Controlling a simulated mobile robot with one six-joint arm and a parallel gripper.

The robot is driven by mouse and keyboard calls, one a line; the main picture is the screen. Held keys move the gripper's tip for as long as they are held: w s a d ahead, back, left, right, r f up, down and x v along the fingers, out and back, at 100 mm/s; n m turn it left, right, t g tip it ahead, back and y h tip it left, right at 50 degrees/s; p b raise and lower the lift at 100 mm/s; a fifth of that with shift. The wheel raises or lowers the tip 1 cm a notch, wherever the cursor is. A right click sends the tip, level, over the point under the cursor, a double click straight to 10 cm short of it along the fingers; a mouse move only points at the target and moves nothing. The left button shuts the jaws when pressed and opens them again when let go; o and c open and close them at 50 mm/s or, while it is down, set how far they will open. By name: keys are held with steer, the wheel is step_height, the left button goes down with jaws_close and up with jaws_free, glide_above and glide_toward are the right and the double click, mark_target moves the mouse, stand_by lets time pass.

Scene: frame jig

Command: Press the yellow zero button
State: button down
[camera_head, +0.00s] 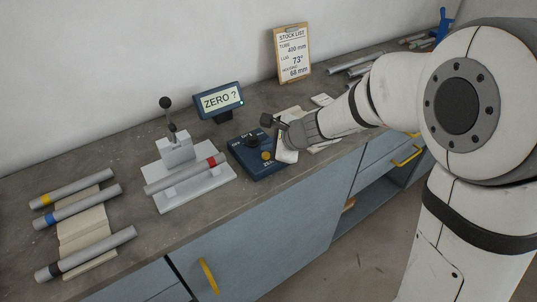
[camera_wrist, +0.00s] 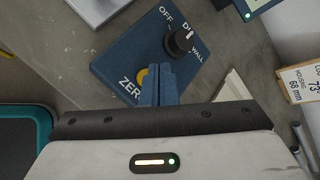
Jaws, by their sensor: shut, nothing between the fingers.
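The yellow zero button (camera_head: 266,156) is on the front part of a dark blue control box (camera_head: 262,171) on the bench. In the wrist view the button (camera_wrist: 143,76) shows partly beside my fingers, above the "ZERO" lettering. My gripper (camera_wrist: 157,72) is shut with nothing between its fingers. Its blue fingertips overlap the button's right edge in the wrist view; I cannot tell whether they touch it. A black knob (camera_wrist: 180,41) marked OFF and WALL is on the same box (camera_wrist: 119,63). In the head view my gripper is at the box's right side.
A display (camera_head: 219,101) behind the box reads "ZERO ?". A light grey fixture (camera_head: 195,186) with a red-banded tube stands left of the box. Several banded tubes lie farther left. A stock list clipboard (camera_head: 293,53) leans on the wall. Papers lie near my wrist.

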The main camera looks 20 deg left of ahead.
stand_by(0.8)
steer(key=shift+f+b, duration=0.45)
steer(key=shift+b, duration=0.15)
steer(key=shift+f+b, duration=0.45)
steer(key=shift+b, duration=0.05)
stand_by(0.5)
steer(key=shift+r, duration=0.15)
steer(key=shift+r+p, duration=0.7)
steer(key=shift+r, duration=0.05)
step_height(320, 180, up, 5)
steer(key=p, duration=0.4)
stand_by(0.9)
